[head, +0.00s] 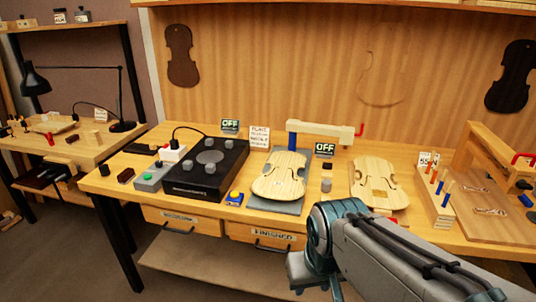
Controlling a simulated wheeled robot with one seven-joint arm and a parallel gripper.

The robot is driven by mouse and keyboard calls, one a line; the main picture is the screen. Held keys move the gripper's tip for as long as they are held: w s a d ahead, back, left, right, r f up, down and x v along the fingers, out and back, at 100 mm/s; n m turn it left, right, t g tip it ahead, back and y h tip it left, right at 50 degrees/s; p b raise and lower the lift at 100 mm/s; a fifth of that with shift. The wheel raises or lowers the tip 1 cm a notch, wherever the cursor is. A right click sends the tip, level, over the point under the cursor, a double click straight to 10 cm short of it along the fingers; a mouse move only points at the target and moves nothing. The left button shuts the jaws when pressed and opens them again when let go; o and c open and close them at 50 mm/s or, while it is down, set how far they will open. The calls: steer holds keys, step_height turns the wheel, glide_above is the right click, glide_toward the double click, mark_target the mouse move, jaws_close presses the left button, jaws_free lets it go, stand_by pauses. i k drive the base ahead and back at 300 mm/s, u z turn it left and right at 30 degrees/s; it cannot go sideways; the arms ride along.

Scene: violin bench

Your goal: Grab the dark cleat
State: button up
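No piece is plainly marked as the dark cleat. A small dark brown block (126,175) lies on the bench's left front part, left of the grey switch box, and may be it; its exact shape is too small to tell. Another small dark piece (327,168) stands between the two violin plates, with a grey one (327,184) just in front of it. My arm reaches in from the lower right and bends down in front of the bench's front edge. Its wrist runs off the bottom of the picture, and my gripper's fingers do not show.
A black box with knobs (203,181) stands beside the switch box (155,176). A pale violin plate (279,177) lies on a grey pad under a clamp arm (318,129); another plate (376,184) lies right of it. A peg rack (436,196) stands at right.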

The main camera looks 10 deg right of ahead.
mark_target(326, 165)
steer(key=u, duration=0.2)
steer(key=i, duration=1.55)
steer(key=z, duration=0.5)
